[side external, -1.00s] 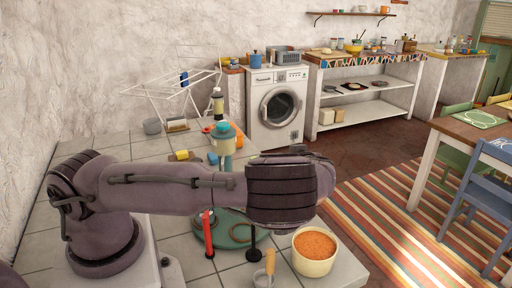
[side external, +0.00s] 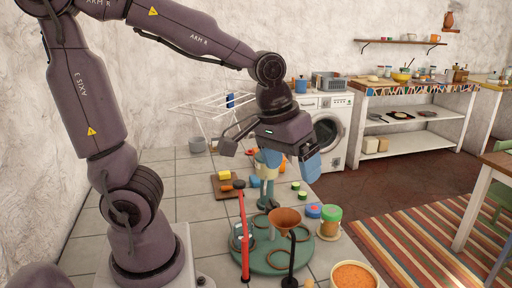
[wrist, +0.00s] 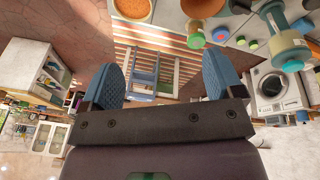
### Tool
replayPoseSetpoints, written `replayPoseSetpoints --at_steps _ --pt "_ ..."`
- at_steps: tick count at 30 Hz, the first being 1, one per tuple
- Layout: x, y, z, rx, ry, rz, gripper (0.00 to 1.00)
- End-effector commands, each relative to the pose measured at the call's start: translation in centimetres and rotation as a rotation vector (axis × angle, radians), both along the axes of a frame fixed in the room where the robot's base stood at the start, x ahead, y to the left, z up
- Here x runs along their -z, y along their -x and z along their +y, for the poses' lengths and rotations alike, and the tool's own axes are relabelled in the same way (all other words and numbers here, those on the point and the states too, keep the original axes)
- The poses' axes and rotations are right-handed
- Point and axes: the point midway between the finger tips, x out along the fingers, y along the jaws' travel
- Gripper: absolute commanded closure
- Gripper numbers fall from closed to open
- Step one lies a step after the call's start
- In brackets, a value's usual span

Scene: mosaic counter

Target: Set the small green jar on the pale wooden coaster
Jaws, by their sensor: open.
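A small jar with a green top and an orange band (side external: 331,213) stands upright at the counter's right edge, beside the round green stand. A pale round disc, which looks like the wooden coaster (side external: 320,234), shows under it; the jar appears to rest on it. The jar seems to show in the wrist view (wrist: 195,38) near the top. My gripper (side external: 271,160) is open and empty, above the counter behind the green stand and apart from the jar. Its two blue pads are spread wide in the wrist view (wrist: 162,70).
A green round stand (side external: 275,262) holds a brown funnel (side external: 286,217). A teal-lidded bottle (side external: 266,178) is close below my gripper. A red-blue tub (side external: 313,210) is left of the jar. A bowl of orange grains (side external: 353,276) is in front. Bare tiles lie at left.

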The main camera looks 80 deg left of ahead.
Motion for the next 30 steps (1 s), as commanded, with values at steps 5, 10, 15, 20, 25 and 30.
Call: replayPoseSetpoints --at_steps 5,10,15,20,25,30 --pt "-3.3 4.2 -1.3 0.240 -0.078 -0.144 0.13" --pt "-4.3 6.4 -1.9 0.366 -0.160 -0.207 0.13" --pt "-4.5 6.9 -2.1 0.403 -0.186 -0.220 0.13" --pt "-4.5 6.9 -2.1 0.402 -0.185 -0.220 0.13" --pt "-4.5 6.9 -2.0 0.401 -0.185 -0.220 0.13" --pt "-4.5 6.9 -2.0 0.401 -0.184 -0.220 0.13"
